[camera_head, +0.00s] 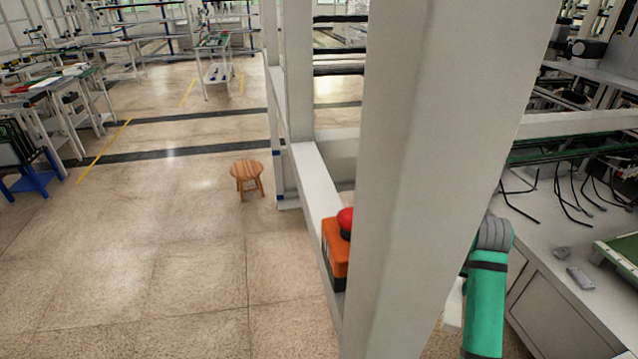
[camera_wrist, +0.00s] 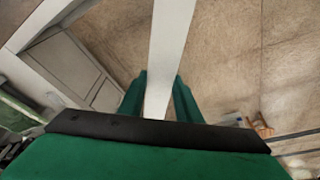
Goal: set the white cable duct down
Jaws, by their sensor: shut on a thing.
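The white cable duct (camera_wrist: 172,40) shows in the wrist view as a long, straight white strip. It runs from the top edge down between the two green fingers of my gripper (camera_wrist: 157,88). My gripper is shut on it, and the duct stretches out past the fingertips with floor behind it. Its far end is out of frame, and the near part is hidden behind the dark edge of my gripper's body. In the head view my green arm shows at the lower right, partly behind a post. I cannot make out the gripped duct for certain there.
A broad pale post (camera_head: 430,150) blocks the middle of the head view. An orange box with a red button (camera_head: 336,255) sits on a white rail beside it. A wooden stool (camera_head: 247,176) stands on open floor at the left. A white cabinet (camera_head: 565,300) is at the right.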

